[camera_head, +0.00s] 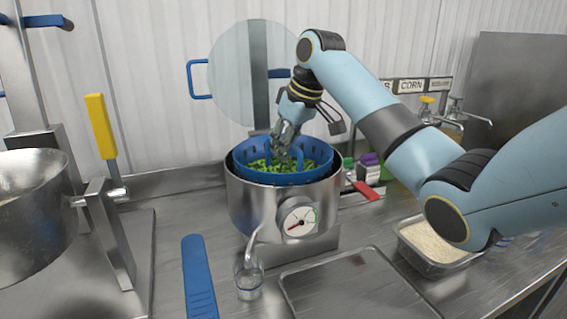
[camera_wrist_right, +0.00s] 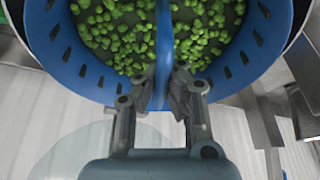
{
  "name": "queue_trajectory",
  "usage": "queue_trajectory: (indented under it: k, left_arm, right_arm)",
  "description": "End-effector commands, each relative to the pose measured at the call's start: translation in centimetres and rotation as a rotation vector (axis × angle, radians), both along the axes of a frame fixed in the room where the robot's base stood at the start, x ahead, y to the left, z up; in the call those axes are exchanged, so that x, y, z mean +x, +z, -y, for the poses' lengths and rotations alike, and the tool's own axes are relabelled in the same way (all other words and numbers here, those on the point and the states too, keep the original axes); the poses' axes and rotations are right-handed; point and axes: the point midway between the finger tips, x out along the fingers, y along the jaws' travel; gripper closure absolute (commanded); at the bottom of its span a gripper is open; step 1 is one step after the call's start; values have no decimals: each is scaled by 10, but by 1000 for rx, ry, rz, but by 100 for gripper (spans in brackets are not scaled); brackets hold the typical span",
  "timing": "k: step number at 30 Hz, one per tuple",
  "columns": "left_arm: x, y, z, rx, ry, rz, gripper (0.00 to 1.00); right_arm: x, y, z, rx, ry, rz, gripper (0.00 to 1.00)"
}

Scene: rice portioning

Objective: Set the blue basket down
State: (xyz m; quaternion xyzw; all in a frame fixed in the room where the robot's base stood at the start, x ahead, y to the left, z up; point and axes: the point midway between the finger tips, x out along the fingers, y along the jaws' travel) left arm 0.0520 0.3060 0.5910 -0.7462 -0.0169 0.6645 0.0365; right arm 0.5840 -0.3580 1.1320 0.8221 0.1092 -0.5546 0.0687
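The blue basket (camera_head: 309,177) holds green peas and sits inside the steel pot (camera_head: 252,206), its rim a little above the pot's rim. It also fills the upper part of the right wrist view (camera_wrist_right: 75,70), where a blue bar (camera_wrist_right: 162,45) crosses its middle. My right gripper (camera_head: 284,150) reaches down into the basket from above. In the right wrist view its fingers (camera_wrist_right: 164,82) lie on both sides of the bar and appear closed on it. The basket's underside is hidden in the pot. My left gripper is not in view.
A round clear lid (camera_head: 232,75) stands behind the pot. A large steel bowl (camera_head: 30,215) is left.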

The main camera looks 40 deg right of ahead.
Motion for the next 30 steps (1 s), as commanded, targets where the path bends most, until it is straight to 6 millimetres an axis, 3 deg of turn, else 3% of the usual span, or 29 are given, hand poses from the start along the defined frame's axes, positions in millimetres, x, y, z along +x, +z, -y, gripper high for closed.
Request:
queue_trajectory:
  k: [10, 22, 30]
  left_arm:
    - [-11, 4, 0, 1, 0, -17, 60]
    - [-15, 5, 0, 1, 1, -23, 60]
    - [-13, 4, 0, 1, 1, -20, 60]
  right_arm:
    - [0, -37, 0, 0, 1, 3, 100]
    - [1, -41, 0, 0, 1, 4, 100]
    - [0, -43, 0, 0, 0, 1, 71]
